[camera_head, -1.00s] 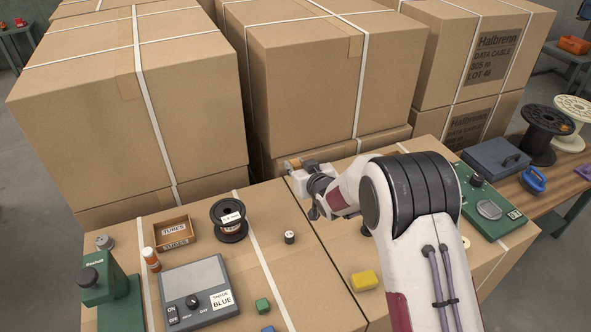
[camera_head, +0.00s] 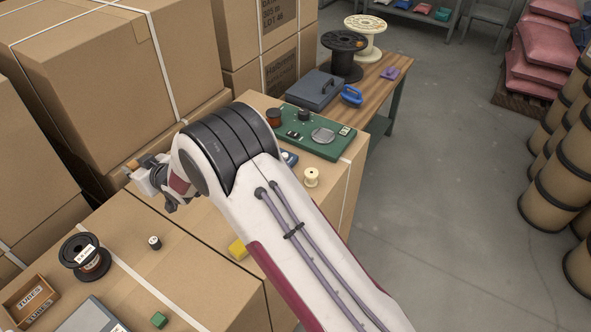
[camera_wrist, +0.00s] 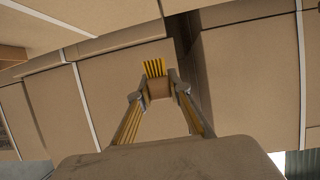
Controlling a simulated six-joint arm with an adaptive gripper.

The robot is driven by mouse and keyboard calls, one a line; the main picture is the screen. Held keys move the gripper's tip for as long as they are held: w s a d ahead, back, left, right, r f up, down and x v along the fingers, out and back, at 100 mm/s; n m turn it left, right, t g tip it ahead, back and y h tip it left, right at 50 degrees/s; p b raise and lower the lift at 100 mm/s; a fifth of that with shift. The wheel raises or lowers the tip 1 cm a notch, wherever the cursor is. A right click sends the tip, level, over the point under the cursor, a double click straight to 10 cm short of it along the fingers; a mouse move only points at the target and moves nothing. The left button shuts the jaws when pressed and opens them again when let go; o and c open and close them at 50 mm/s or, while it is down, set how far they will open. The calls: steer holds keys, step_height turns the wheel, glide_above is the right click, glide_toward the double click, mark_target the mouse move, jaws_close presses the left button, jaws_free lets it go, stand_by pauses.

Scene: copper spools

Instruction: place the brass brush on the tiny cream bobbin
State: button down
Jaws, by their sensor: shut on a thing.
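The brass brush, a tan block with yellow bristles, is clamped between the fingertips of my gripper (camera_wrist: 159,92); its bristles (camera_wrist: 154,68) point away from the wrist in the wrist view. In the head view my gripper (camera_head: 137,172) is at the left, up near the big cartons, with the brush's small brown end (camera_head: 131,164) showing at its tip. The tiny cream bobbin (camera_head: 311,177) stands upright on the right part of the carton top, to the right of my arm and well apart from the gripper. Its top looks free.
A green board (camera_head: 320,138) with a copper spool lies behind the bobbin. A yellow block (camera_head: 237,248), a small black-and-white spool (camera_head: 154,242) and a dark spool (camera_head: 85,257) stand on the carton tops. A larger cream spool (camera_head: 365,38) is on the wooden table. Tall cartons rise behind the gripper.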

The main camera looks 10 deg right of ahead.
steer(key=w+d+r+m+t+h, duration=0.1)
steer(key=w+d+r, duration=0.15)
steer(key=d, duration=0.25)
steer(key=w+d+r+m+h, duration=0.1)
steer(key=w+d, duration=0.2)
steer(key=d, duration=0.3)
steer(key=r+m+t+h, duration=0.1)
steer(key=m+t+h, duration=0.1)
steer(key=m+h, duration=0.45)
glide_above(311, 172)
steer(key=shift+r+h, duration=0.1)
steer(key=shift+h, duration=0.25)
steer(key=shift+f, duration=2.9)
steer(key=shift+f, duration=2.1)
